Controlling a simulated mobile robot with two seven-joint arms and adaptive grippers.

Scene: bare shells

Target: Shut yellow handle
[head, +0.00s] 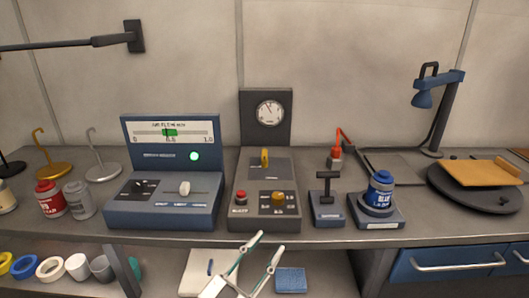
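A small yellow handle (264,157) stands upright on the sloped upper face of a dark grey console (236,170) in the middle of the bench. A yellow knob (278,198) sits lower on the same console, near the front. My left gripper (269,242) is at the bottom centre, in front of the bench edge. Its two pale fingers are spread apart with nothing between them. It is well short of the handle and appears not to touch the console. My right gripper is not in view.
A red button (240,198) and a round gauge (270,112) are on the same console. A blue meter box (165,209) stands close on its left. A black T-shaped lever (326,185) and a blue can (380,189) stand on the right. The bench edge (330,236) lies in front.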

